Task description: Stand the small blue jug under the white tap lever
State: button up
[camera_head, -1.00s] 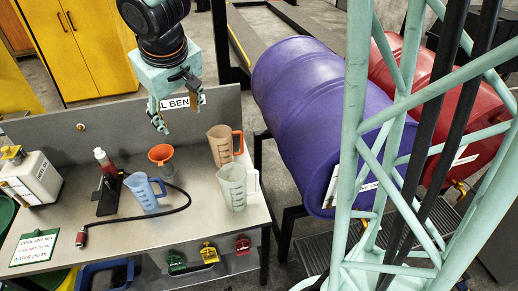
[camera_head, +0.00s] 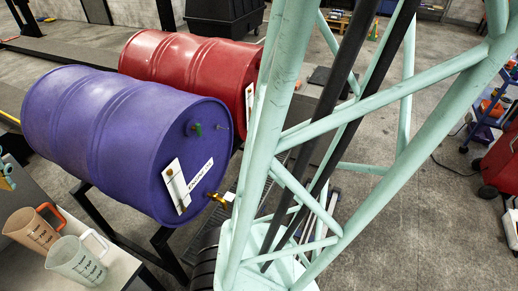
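The small blue jug is out of view now. A brass tap (camera_head: 217,197) sticks out low on the front face of the purple drum (camera_head: 110,130). A small pale piece at its outer end may be its lever; it is too small to be sure. Just a teal bit of my gripper (camera_head: 6,178) shows at the left edge, above the bench and well left of the tap. Its fingers are mostly cut off, so I cannot see whether they are open or shut.
A clear jug (camera_head: 73,262) and a brown-tinted jug with an orange handle (camera_head: 28,228) stand on the bench's right end. A red drum (camera_head: 180,62) lies behind the purple one. My teal lattice column blocks part of the view right of the tap.

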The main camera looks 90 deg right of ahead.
jog(key=s+a+r+y, duration=0.1)
jog(key=s+r, duration=0.1)
jog(key=s, duration=1.4)
jog(key=shift+s+a+m, duration=0.3)
jog(key=shift+s+a, duration=0.05)
jog(key=shift+r, duration=0.1)
jog(key=c, duration=1.4)
jog(key=shift+o, duration=0.2)
notch_tip(320, 180, down, 12)
jog(key=b, duration=1.2)
